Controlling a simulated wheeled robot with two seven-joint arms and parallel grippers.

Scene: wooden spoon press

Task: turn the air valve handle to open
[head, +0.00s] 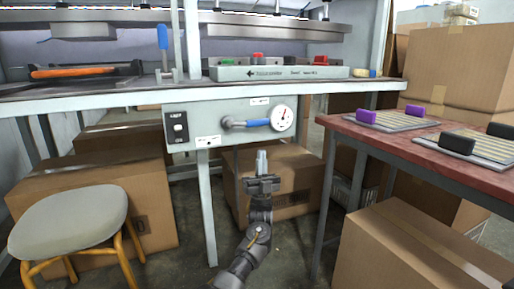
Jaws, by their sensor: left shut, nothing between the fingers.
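The air valve handle (255,123) is a small blue lever on the grey panel (200,140) below the press bench. It lies about horizontal, pointing right from a grey metal fitting (229,122). A round white pressure gauge (282,118) sits at its right end. My left gripper (261,156) points upward in front of the panel, just below the handle in the picture. Its fingers are shut and empty, and it appears apart from the handle. My right gripper is not in view.
A black switch (178,127) is on the panel's left. A bench leg (206,205) stands left of my arm. A stool (68,220) is at left, cardboard boxes (283,180) are under the bench, and a red-topped table (425,150) is at right.

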